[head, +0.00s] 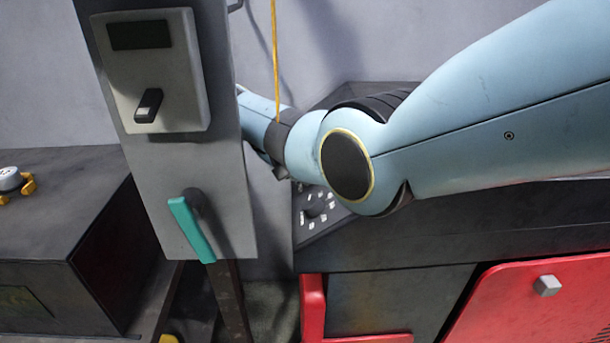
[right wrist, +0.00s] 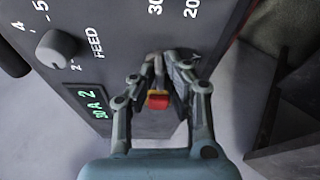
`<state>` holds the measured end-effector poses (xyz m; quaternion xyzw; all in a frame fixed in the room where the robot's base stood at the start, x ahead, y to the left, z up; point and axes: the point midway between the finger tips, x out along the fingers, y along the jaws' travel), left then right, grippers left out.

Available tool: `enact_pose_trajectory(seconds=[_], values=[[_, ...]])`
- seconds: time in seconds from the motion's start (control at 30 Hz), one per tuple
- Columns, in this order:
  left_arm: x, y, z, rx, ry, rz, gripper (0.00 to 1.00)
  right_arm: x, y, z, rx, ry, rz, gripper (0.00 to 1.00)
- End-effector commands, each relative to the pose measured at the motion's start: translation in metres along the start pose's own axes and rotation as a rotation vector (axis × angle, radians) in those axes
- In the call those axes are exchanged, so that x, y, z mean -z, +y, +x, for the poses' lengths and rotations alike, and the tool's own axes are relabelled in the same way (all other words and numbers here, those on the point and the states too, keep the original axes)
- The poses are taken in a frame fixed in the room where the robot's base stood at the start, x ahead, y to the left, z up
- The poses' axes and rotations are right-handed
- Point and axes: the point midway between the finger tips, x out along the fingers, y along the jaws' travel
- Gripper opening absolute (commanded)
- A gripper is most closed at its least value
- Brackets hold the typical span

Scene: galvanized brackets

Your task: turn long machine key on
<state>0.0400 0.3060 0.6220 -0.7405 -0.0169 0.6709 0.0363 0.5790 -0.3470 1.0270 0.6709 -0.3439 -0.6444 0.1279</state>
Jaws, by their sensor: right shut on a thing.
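In the right wrist view my right gripper (right wrist: 160,75) is at the face of a dark grey control panel (right wrist: 112,32). It is shut on a small red piece (right wrist: 158,101), which looks like the machine key. The fingers hide most of the key, so I cannot tell which way it is turned. In the head view my right arm reaches across from the right, and its gripper is hidden behind the arm or the grey box. My left gripper is not in view.
The panel carries a FEED knob (right wrist: 58,47) and a lit green display (right wrist: 88,101). In the head view a grey box (head: 230,125) with a black switch (head: 148,105) and a teal handle (head: 191,228) stands close left of my arm. A red door (head: 540,300) is below.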

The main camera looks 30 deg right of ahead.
Motion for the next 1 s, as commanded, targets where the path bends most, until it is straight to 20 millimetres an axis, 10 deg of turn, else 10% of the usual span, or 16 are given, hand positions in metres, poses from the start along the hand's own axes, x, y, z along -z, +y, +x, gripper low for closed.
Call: enact_pose_trajectory(seconds=[0.87,1.0], values=[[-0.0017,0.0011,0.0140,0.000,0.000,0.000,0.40,0.0005,-0.0016,-0.0008,-0.038,0.000,0.141,0.00],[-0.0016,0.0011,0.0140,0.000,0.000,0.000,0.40,0.0004,-0.0016,-0.0007,-0.038,0.000,0.140,0.29]])
